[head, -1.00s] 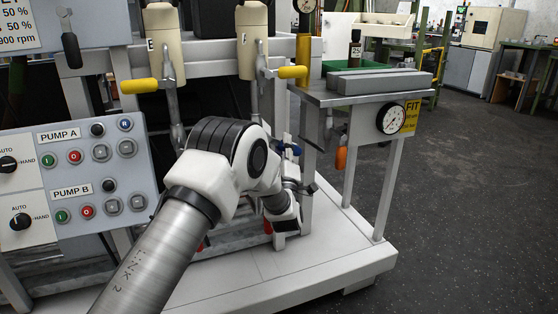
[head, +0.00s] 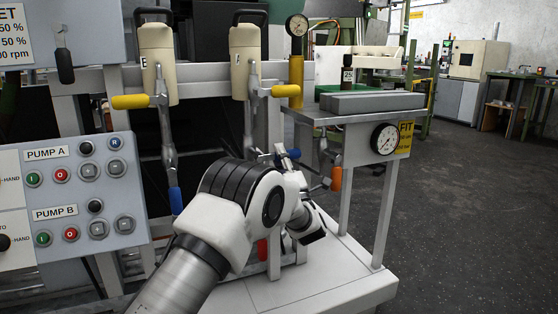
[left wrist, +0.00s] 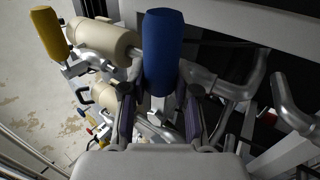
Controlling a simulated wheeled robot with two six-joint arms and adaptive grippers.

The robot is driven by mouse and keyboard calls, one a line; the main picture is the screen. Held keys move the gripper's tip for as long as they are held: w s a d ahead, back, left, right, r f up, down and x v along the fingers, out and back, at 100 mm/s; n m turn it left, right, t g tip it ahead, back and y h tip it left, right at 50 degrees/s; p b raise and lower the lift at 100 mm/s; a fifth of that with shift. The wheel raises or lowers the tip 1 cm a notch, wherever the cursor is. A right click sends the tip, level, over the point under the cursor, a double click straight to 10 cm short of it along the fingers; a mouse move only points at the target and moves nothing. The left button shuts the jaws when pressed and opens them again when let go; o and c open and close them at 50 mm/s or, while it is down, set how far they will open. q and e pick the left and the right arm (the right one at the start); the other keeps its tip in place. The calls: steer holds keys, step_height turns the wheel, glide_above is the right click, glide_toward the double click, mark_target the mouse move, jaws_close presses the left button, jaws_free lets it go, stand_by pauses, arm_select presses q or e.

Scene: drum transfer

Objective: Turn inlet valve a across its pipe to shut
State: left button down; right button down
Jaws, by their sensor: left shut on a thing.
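In the left wrist view a thick blue handle (left wrist: 163,52) stands upright in the picture between the two dark fingers of my left gripper (left wrist: 161,100), which is shut on it. In the head view a blue handle (head: 290,154) shows just behind my left arm, and another blue handle (head: 175,200) hangs on the left below the cylinder marked E. My arm hides much of the piping there, and the fingertips do not show clearly. I cannot tell which valve is inlet valve a. My right gripper is not in view.
Yellow handles (head: 130,101) stick out near the cream cylinders (head: 158,60). A pump panel (head: 75,190) stands at the left. A steel stand (head: 330,116) with a gauge (head: 385,138) and an orange handle (head: 336,178) is on the right. The floor (head: 465,210) at right is clear.

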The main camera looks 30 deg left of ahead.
arm_select(q)
steer(key=shift+r, duration=0.1)
steer(key=c, duration=0.8)
jaws_free()
steer(key=shift+c, duration=0.2)
steer(key=v, duration=1.2)
